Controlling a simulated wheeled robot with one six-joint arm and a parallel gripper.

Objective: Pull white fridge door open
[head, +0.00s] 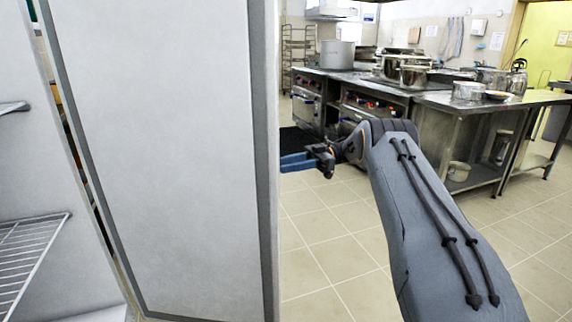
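The white fridge door (165,150) stands open and fills the left middle of the head view. Its inner face with a grey gasket border is towards me. The fridge interior (30,190) shows at the far left, with a wire shelf (32,250). My gripper (292,162) is just right of the door's free edge, with its blue fingers pointing left towards the door's outer side. The edge hides the fingertips and any handle, so I cannot tell whether they touch or grip anything.
Steel counters with stoves (365,105) stand behind on the right, carrying a large stockpot (338,54) and several other pots. A wire rack (298,55) stands at the back. The tiled floor (335,255) right of the door is clear.

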